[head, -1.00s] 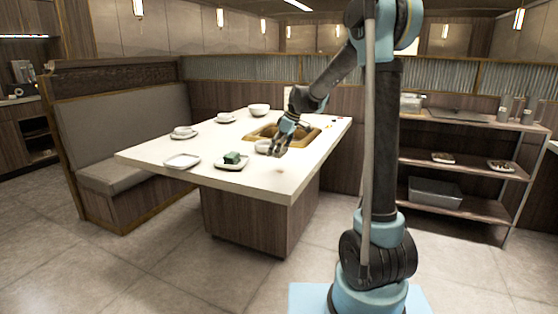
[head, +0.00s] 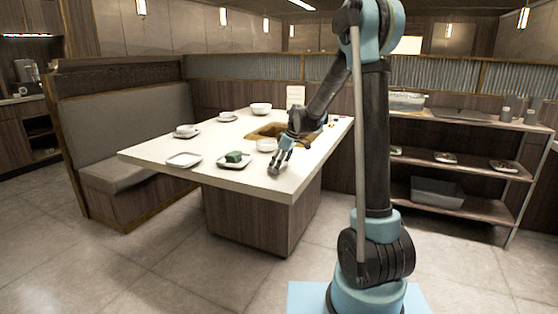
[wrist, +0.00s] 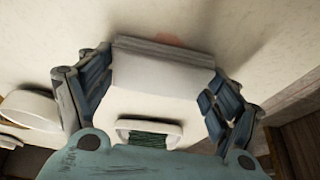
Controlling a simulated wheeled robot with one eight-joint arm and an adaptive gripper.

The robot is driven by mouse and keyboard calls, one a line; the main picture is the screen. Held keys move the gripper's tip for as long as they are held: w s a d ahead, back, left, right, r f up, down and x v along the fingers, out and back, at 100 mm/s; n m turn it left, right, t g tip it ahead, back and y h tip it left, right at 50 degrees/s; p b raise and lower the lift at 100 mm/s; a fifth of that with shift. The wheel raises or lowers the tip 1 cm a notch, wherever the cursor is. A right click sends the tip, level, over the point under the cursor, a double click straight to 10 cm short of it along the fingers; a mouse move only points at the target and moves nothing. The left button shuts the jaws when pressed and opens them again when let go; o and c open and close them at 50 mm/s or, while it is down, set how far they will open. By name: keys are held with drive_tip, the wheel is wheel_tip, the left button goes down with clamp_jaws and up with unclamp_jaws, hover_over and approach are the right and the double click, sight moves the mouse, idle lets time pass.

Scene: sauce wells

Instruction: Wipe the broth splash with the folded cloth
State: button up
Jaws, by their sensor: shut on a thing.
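My gripper (wrist: 160,95) is shut on the folded cloth (wrist: 162,75), a pale grey-white pad held between the two dark fingers in the wrist view. In the head view my gripper (head: 276,168) is low at the near right part of the white table (head: 225,176). The broth splash (wrist: 172,40) shows as a faint reddish patch just past the cloth's far edge, partly hidden by the cloth. In the head view my gripper hides the splash. I cannot tell whether the cloth touches the tabletop.
A square plate with a dark green block (head: 234,157) is left of my gripper. A white bowl (head: 266,145) stands close behind it, beside the sunken brown well (head: 268,131). An empty square plate (head: 184,160) lies further left. The table's right edge is near.

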sight(285, 170)
drive_tip(key=shift+d+f, duration=0.15)
drive_tip(key=shift+c, duration=0.4)
drive_tip(key=d, duration=0.1)
drive_tip(key=s+d, duration=0.1)
drive_tip(key=d, duration=0.1)
drive_tip(key=shift+s+f, duration=0.15)
drive_tip(key=shift+d, duration=0.25)
drive_tip(key=shift+w+a, duration=0.2)
drive_tip(key=shift+a, duration=0.05)
drive_tip(key=a, duration=0.1)
drive_tip(key=w+a, duration=0.1)
drive_tip(key=a, duration=0.1)
drive_tip(key=shift+a, duration=0.25)
wheel_tip(285, 170, up, 2)
drive_tip(key=shift+s+r, duration=0.15)
drive_tip(key=shift+r, duration=0.05)
drive_tip(key=shift+d+r, duration=0.1)
drive_tip(key=shift+r, duration=2.7)
